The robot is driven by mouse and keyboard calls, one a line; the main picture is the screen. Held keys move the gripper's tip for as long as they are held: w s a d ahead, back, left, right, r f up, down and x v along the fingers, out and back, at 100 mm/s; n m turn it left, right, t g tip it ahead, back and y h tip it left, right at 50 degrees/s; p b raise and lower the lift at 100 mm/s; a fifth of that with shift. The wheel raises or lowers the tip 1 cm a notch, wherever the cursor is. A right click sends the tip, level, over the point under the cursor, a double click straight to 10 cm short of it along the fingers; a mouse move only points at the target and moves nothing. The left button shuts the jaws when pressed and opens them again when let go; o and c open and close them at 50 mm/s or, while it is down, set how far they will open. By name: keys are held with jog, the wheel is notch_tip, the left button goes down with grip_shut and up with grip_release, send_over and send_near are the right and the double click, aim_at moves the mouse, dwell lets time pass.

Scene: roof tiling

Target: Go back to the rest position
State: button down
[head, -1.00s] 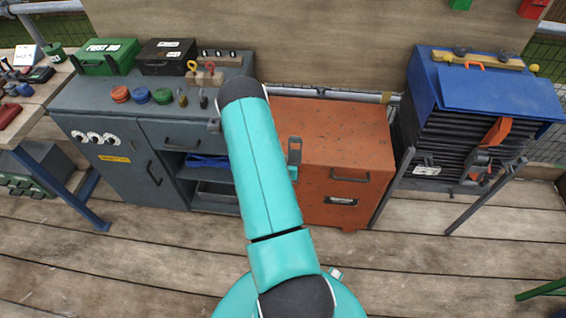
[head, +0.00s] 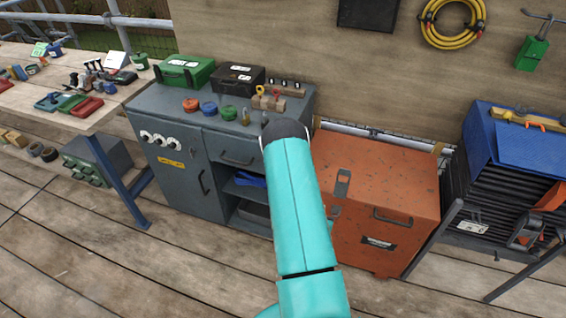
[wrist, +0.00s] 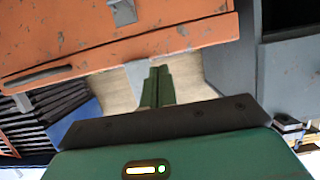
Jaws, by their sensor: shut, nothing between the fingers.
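My gripper (wrist: 157,86) shows in the wrist view as two green fingers pressed together with nothing between them. It points toward the orange cabinet (wrist: 75,38), which fills the upper left of that view. In the head view my teal arm stands in front of the cabinets, and the gripper is hidden behind it. The orange cabinet (head: 375,185) stands just right of the arm, with its door closed.
A grey cabinet (head: 175,125) stands left of the arm, carrying a green case (head: 184,72), a black case (head: 237,78) and coloured pots. A wooden bench (head: 110,100) with tools is at far left. A blue-topped rack (head: 520,135) is at right. The plank floor (head: 110,265) in front is open.

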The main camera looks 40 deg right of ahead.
jog(key=w+a+r+n+t+y, duration=0.1)
jog(key=w+a+r+y, duration=0.45)
jog(key=w+r, duration=0.75)
jog(key=w+a+r+n+t+y, duration=0.1)
jog(key=w+a+r+n+y, duration=0.2)
jog(key=a+r, duration=1.05)
jog(key=s+a+r+n+y, duration=0.1)
jog(key=s+a+r+n, duration=0.15)
jog(key=a+r, duration=0.5)
jog(key=s+a+r+n+y, duration=0.2)
jog(key=s+a+r, duration=0.2)
jog(key=a+r, duration=0.3)
jog(key=s+a+r+n+g, duration=0.1)
jog(key=s+a+r+n, duration=0.1)
jog(key=s+a, duration=0.2)
jog(key=s+a+r+n+g, duration=0.1)
jog(key=s+a, duration=0.3)
jog(key=s, duration=0.6)
jog(key=shift+s+r+n+g+y, duration=0.45)
jog(key=shift+r+n, duration=0.1)
jog(key=shift+r, duration=0.25)
